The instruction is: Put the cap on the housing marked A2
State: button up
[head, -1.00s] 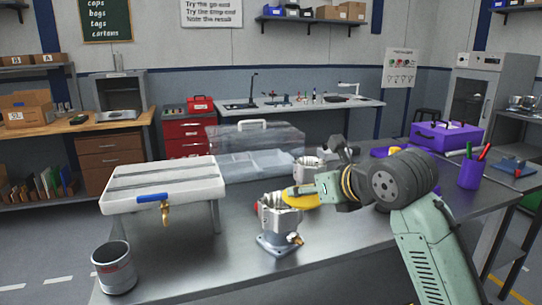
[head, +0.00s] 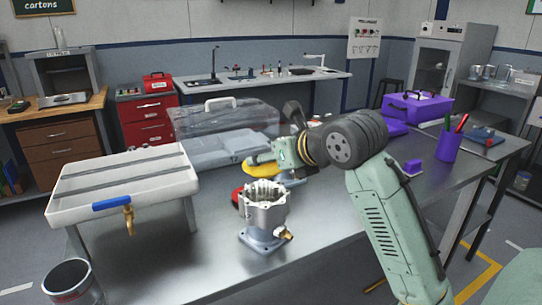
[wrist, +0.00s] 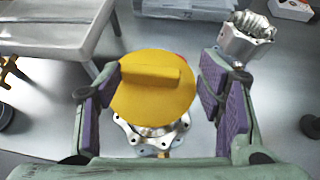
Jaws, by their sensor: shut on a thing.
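A yellow cap with a raised bar (wrist: 150,85) is between the purple-padded fingers of my gripper (wrist: 155,92) in the wrist view; my gripper is shut on it. The cap (head: 258,172) also shows in the head view, partly hidden by my gripper (head: 264,158). A metal housing with a scalloped rim (head: 263,212) stands upright on the table, open at the top. In the wrist view this housing (wrist: 150,137) shows partly below the cap, which covers much of its top in the picture. A second housing (wrist: 243,38) stands at the upper right. I can read no marking on either.
A white raised tray with a brass tap (head: 120,180) stands left of the near housing, and a metal can (head: 70,283) is at the front left. A clear case (head: 222,135) is behind. A red object (head: 237,197) lies by the near housing. A purple pen cup (head: 447,147) stands right.

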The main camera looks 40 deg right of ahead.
jog(key=shift+f+b, duration=0.15)
jog(key=shift+b, duration=1.1)
jog(key=shift+f+b, duration=0.1)
jog(key=shift+b, duration=0.25)
notch_tip(320, 180, down, 6)
jog(key=b, duration=0.7)
jog(key=o, duration=1.1)
jog(key=v, duration=1.2)
jog(key=shift+a, duration=0.1)
